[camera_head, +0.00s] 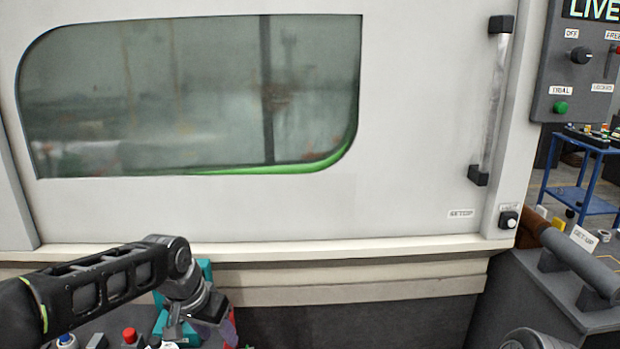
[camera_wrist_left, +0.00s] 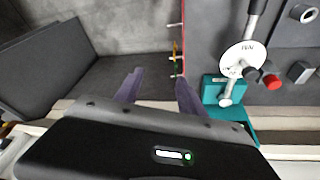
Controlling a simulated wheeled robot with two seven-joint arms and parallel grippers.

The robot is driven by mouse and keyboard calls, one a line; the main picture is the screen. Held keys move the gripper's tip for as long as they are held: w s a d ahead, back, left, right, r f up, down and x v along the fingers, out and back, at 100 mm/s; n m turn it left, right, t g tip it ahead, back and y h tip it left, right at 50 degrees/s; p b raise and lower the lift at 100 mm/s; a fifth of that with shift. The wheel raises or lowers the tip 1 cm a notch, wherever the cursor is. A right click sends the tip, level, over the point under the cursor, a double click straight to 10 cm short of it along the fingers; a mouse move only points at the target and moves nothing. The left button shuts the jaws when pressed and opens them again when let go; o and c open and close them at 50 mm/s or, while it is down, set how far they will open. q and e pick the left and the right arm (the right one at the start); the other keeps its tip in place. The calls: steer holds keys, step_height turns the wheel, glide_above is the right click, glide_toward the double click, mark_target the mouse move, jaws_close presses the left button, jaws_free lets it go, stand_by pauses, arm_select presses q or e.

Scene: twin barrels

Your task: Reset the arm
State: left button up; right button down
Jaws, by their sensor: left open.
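My left arm (camera_head: 95,285) comes in from the lower left of the head view, bent at a joint near the machine's front. My left gripper (camera_head: 222,328) points down at the bottom of that view, beside a teal fixture (camera_head: 205,270) that the wrist partly covers. In the left wrist view the two purple fingers of the left gripper (camera_wrist_left: 158,92) stand apart with nothing between them. The teal fixture (camera_wrist_left: 240,118) with a lever and a white round dial (camera_wrist_left: 243,58) is right of the fingers there. My right gripper does not show.
A large pale machine with a closed window door (camera_head: 200,100) and a vertical handle (camera_head: 492,105) fills the back. A control panel (camera_head: 575,65) hangs upper right. A red button (camera_head: 130,336) is near my left wrist. A grey bench with a cylinder (camera_head: 575,262) stands right.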

arm_select(q)
steer(key=s+d+f+n+h, duration=0.1)
steer(key=d+f, duration=0.2)
steer(key=f, duration=0.4)
steer(key=s+d+f+n+t+h, duration=0.1)
steer(key=s+d+f, duration=0.15)
steer(key=f, duration=0.55)
steer(key=s+d+f+n+h, duration=0.1)
steer(key=d+f, duration=0.3)
steer(key=f, duration=0.3)
steer(key=s+d+f+n+g, duration=0.1)
steer(key=s+f+g, duration=0.1)
steer(key=s+f, duration=0.5)
steer(key=s+f+n+g, duration=0.1)
steer(key=s+f, duration=0.7)
steer(key=s, duration=0.8)
steer(key=shift+d+g+y, duration=0.3)
steer(key=shift+d+g, duration=0.05)
steer(key=shift+g, duration=0.05)
steer(key=shift+f, duration=0.1)
